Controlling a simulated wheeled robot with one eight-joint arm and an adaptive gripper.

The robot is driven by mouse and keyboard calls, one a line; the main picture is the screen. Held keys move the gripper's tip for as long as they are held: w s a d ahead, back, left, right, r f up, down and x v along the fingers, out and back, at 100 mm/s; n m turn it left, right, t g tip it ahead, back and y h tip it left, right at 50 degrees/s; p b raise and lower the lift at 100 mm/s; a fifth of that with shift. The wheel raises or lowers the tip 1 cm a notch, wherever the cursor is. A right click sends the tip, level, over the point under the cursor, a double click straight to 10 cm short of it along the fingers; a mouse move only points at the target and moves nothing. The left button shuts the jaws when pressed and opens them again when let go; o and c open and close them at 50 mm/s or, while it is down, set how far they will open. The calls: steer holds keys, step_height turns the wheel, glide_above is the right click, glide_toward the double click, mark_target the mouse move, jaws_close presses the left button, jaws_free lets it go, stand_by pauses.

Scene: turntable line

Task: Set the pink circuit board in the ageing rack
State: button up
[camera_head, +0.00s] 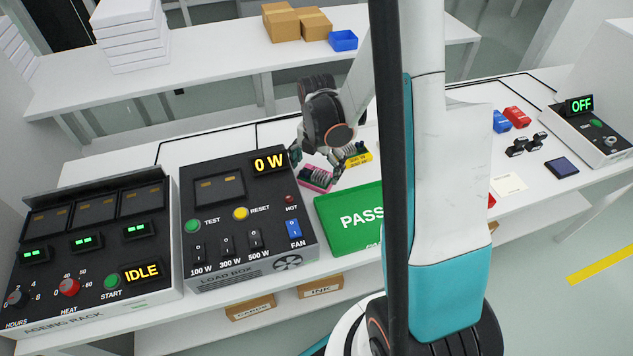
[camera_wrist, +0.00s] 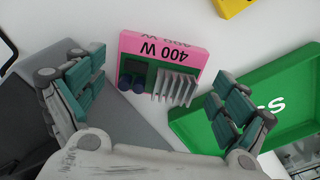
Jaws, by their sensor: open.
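The pink circuit board (camera_head: 316,178) lies on the white table between the load box and the green PASS tray. In the wrist view the pink board (camera_wrist: 176,50) reads "400 W" upside down and carries a grey finned heat sink and dark blue round parts. My gripper (camera_head: 330,170) is open above it; in the wrist view its teal-padded fingers (camera_wrist: 157,100) stand apart on either side of the board, and nothing is held. The ageing rack (camera_head: 95,255) stands at the far left with three bays on top and an "IDLE" display. The bays' insides are hard to make out.
The load box (camera_head: 245,215), showing "0 W", stands just left of the pink board. The green PASS tray (camera_head: 335,232) is close on its right. A yellow board (camera_head: 358,157) lies behind. My arm hides part of the table.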

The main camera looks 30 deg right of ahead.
mark_target(317, 170)
steer(key=shift+f, duration=0.65)
steer(key=shift+r, duration=0.1)
steer(key=shift+c, duration=0.5)
steer(key=shift+s, duration=0.1)
steer(key=c, duration=1.3)
step_height(317, 170, up, 20)
steer(key=p, duration=0.7)
